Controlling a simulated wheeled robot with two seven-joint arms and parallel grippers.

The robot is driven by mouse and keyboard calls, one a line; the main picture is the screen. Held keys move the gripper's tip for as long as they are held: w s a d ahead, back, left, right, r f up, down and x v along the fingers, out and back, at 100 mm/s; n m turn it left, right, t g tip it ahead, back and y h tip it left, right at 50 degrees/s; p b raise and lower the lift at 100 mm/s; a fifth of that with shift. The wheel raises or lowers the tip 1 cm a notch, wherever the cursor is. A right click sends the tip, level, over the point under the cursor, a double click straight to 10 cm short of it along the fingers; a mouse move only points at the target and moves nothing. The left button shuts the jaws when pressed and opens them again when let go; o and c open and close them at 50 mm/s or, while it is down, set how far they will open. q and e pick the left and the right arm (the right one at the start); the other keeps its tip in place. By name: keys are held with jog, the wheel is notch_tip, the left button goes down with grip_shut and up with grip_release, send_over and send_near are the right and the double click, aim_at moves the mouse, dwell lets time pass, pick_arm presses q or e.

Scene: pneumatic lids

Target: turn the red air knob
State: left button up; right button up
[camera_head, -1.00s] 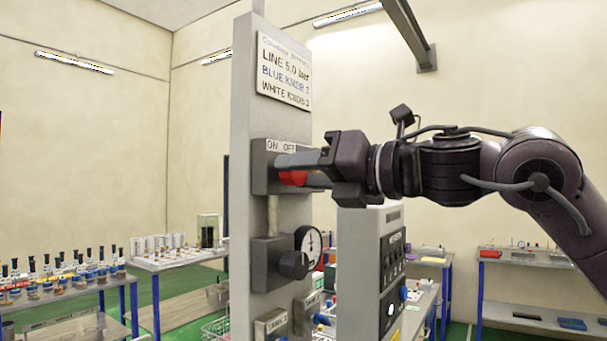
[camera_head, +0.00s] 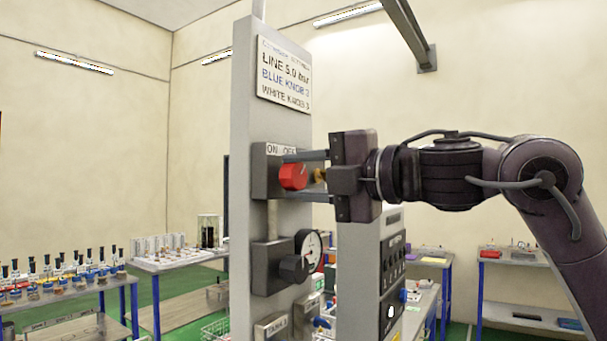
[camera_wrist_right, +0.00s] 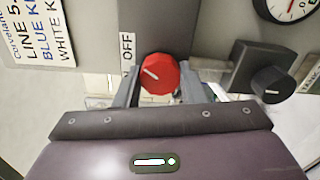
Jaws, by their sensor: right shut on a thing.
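The red air knob (camera_head: 293,177) sits on a grey box marked ON and OFF, on the upright grey panel (camera_head: 270,130). My right gripper (camera_head: 305,176) reaches in from the right, with one finger above and one below the knob. In the right wrist view the red knob (camera_wrist_right: 159,74) lies between the two fingers, its white pointer line slanting. The right gripper (camera_wrist_right: 160,88) is shut on the knob. The OFF label shows beside it; part of the label is hidden by a finger in the head view. My left gripper is not in view.
Below the knob are a black knob (camera_head: 293,268) and a round gauge (camera_head: 308,249). A sign (camera_head: 284,76) is above. A grey switch cabinet (camera_head: 365,275) stands right of the panel. Tables with bottles (camera_head: 75,280) are at the left.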

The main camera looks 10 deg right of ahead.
jog(key=shift+m, duration=1)
jog(key=o, duration=1)
jog(key=shift+s+d+f, duration=0.1)
jog(key=shift+s+d, duration=0.2)
jog(key=shift+d, duration=0.05)
jog(key=b+v, duration=0.3)
jog(key=v, duration=0.4)
